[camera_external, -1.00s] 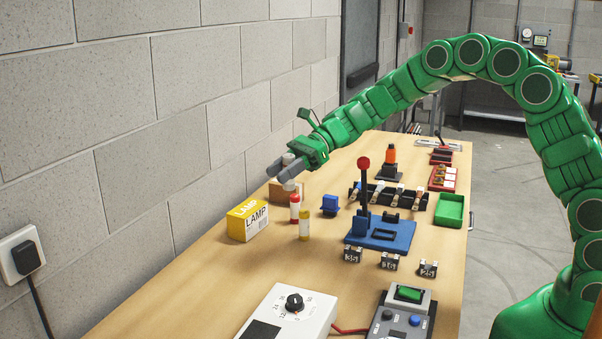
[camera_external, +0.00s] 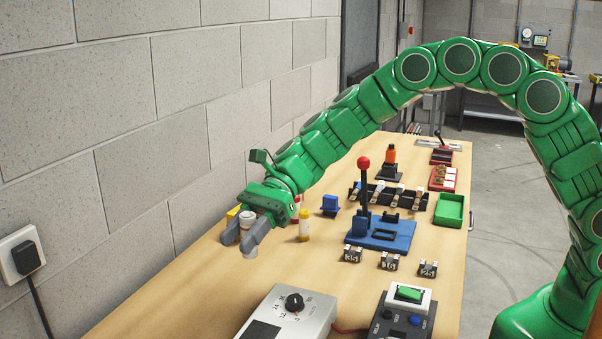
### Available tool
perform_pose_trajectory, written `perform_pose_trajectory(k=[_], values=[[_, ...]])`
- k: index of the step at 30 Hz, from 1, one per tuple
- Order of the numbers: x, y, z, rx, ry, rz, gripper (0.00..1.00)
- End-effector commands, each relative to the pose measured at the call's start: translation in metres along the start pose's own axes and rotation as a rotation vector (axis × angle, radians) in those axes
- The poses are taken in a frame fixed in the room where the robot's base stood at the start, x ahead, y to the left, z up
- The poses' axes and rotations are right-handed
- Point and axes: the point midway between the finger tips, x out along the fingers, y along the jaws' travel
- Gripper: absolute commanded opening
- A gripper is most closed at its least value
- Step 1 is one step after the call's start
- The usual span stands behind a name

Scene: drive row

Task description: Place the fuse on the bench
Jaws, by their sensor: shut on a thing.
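My gripper (camera_external: 249,237) is at the left part of the bench (camera_external: 190,290), near the wall, pointing down and to the left. Its grey fingers are shut on a pale, roughly upright cylinder, the fuse (camera_external: 248,217). The fuse's top shows above the fingers and its lower end below them; its middle is hidden. The lower end is close to the bench top; I cannot tell whether it touches.
The yellow lamp box (camera_external: 232,214) is mostly hidden behind my gripper. A yellow fuse-like cylinder (camera_external: 305,225) and a red one (camera_external: 296,207) stand to the right. Bare bench lies in front.

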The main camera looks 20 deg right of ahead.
Motion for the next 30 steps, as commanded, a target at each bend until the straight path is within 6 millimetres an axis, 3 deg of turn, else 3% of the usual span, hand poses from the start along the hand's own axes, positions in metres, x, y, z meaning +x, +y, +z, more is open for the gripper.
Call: perform_pose_trajectory(k=[4, 11, 30], values=[[0.009, -0.001, -0.024, 0.006, 0.0, -0.001, 0.03], [0.016, -0.005, -0.037, 0.002, 0.001, -0.004, 0.03], [0.059, -0.067, -0.054, 0.001, 0.003, -0.004, 0.03]])
